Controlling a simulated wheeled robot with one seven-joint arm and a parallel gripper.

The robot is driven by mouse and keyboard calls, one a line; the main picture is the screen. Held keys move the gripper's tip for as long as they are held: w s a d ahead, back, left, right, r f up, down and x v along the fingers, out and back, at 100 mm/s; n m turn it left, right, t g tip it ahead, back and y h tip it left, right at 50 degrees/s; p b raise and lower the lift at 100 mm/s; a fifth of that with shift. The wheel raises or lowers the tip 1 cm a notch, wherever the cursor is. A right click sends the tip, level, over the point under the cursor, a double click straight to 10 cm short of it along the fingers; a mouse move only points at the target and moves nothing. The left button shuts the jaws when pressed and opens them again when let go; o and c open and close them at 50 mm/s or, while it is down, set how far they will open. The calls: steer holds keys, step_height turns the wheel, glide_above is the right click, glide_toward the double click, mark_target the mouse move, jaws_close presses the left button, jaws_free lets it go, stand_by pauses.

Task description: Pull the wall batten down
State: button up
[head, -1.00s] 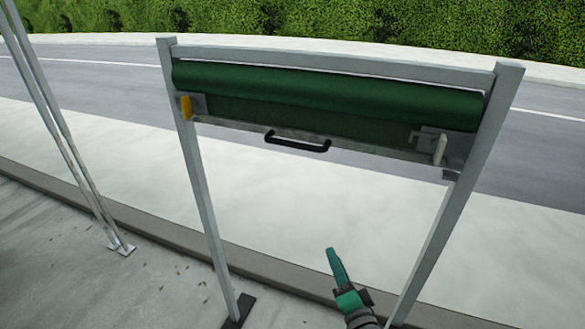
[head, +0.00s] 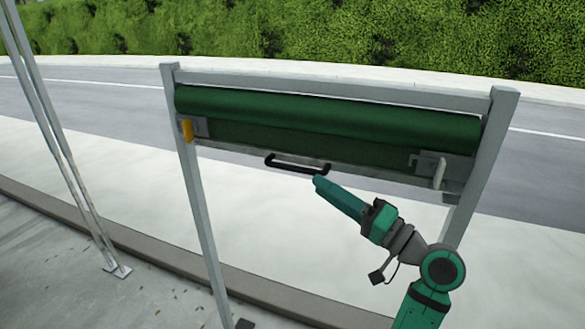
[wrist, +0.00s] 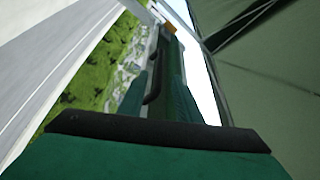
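The wall batten (head: 230,149) is a thin grey bar along the lower edge of a green rolled sheet (head: 325,112), high between two grey posts. A black handle (head: 290,161) is fixed to its middle. My gripper (head: 318,181) is just below the handle's right end in the head view; whether it touches cannot be told. In the wrist view the dark handle (wrist: 154,82) shows between two spread teal fingers, with nothing gripped. A yellow piece (head: 187,131) is at the batten's left end and a pale lever (head: 439,173) at its right end.
The left post (head: 202,220) and right post (head: 482,160) flank the sheet, with a top bar (head: 330,84) between them. Thin metal poles (head: 68,160) stand at far left. The space below the batten is open, with pale pavement and a road behind.

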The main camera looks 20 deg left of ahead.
mark_target(293, 168)
steer(key=x, duration=0.9)
steer(key=shift+w+a, duration=0.1)
steer(key=shift+a, duration=0.25)
jaws_close()
